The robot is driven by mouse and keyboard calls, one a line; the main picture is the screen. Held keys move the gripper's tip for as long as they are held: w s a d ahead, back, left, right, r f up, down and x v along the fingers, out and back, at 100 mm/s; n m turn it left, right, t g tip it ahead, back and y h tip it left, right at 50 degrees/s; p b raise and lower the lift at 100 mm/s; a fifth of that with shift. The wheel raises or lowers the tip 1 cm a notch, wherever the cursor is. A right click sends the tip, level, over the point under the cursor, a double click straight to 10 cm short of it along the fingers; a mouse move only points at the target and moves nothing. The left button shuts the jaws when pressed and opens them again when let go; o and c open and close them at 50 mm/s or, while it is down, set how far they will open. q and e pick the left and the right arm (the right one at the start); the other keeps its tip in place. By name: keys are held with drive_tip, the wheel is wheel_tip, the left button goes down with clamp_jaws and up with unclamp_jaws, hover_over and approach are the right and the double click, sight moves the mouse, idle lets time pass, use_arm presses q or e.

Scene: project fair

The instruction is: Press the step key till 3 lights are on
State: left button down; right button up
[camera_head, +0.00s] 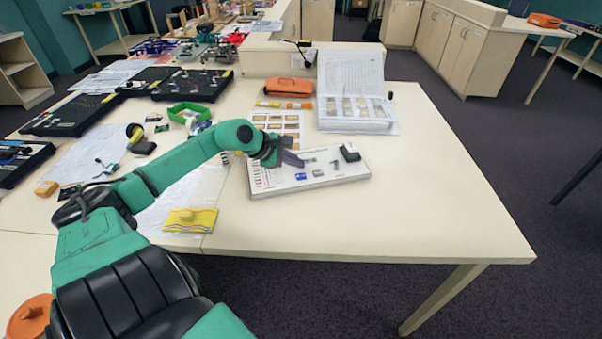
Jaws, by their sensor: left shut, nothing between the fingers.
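A light grey panel board (330,179) lies flat on the table. On its top are small blue and grey parts (301,177), a small green piece (310,161) and a black block (350,152) at the far right corner. A strip of small marks runs along its left side. Which part is the step key, and how many lights are on, is too small to tell. My left gripper (297,159) is shut and empty, its fingertips over the left-middle of the board. I cannot tell whether it touches the board. My right gripper is not in view.
Behind the board are a card with tan squares (278,124), an open binder (352,100) and an orange case (288,87). A green tray (189,112), black boards (192,84) and a yellow packet (190,220) lie left. The table's right side (440,190) is clear.

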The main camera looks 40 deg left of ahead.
sight(297, 177)
use_arm(q)
wheel_tip(297, 177, up, 4)
drive_tip(key=shift+f+p, duration=0.1)
drive_tip(key=shift+p, duration=1.05)
drive_tip(key=shift+f, duration=0.1)
idle(1.1)
drive_tip(key=r+n+p, duration=0.1)
drive_tip(key=n, duration=0.5)
drive_tip(key=r+n+p, duration=0.1)
drive_tip(key=n, duration=0.5)
drive_tip(key=r+n, duration=0.1)
drive_tip(key=n, duration=0.6)
drive_tip(key=shift+s+d+r+y+p, duration=0.1)
drive_tip(key=shift+d+r+y+p, duration=0.25)
drive_tip(key=shift+r+y+p, duration=0.05)
